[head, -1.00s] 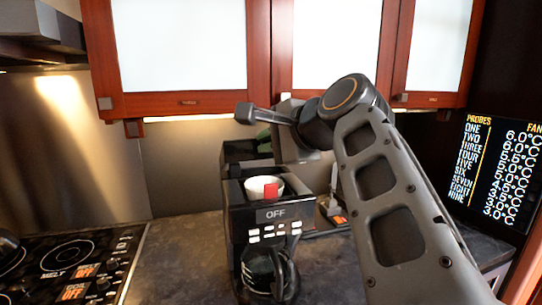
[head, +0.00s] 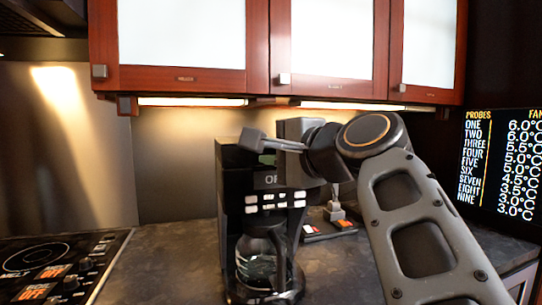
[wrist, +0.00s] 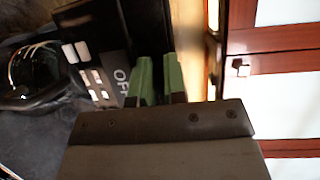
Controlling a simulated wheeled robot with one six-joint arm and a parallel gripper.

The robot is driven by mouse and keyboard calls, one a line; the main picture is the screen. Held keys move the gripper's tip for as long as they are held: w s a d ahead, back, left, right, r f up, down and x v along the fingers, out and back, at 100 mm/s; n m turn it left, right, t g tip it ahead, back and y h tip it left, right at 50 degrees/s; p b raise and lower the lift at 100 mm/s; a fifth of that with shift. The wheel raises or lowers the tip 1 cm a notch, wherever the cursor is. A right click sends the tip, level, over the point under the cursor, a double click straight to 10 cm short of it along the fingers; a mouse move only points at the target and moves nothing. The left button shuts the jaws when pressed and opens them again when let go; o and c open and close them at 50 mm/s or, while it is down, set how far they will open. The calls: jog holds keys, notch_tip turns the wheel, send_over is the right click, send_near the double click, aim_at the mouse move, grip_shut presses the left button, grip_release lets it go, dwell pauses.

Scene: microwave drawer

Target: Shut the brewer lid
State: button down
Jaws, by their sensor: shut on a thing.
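The black coffee brewer (head: 228,190) stands upright on the counter, with an OFF display and pale buttons on its front. Its glass carafe (head: 262,262) sits below. The OFF panel also shows sideways in the wrist view (wrist: 118,75). A dark upper part of the brewer (head: 235,155) rises above the display; my arm partly covers it, and I cannot tell the lid's angle. My gripper (wrist: 157,75) is at the brewer's upper part, its green fingers close together with a dark edge, seemingly the lid, between them. The fingertips are hidden in the head view, and the basket opening is not visible.
Wooden cabinets (head: 180,78) hang above the brewer. A cooktop (head: 50,265) lies at the left and a temperature display (head: 500,165) at the right. Small items (head: 325,231) lie behind the brewer's right side. The counter left of the brewer is clear.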

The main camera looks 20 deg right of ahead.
jog(key=shift+w+f, duration=0.1)
jog(key=shift+f, duration=0.4)
jog(key=c, duration=1.2)
grip_release()
jog(key=shift+r, duration=0.15)
jog(key=shift+d, duration=0.1)
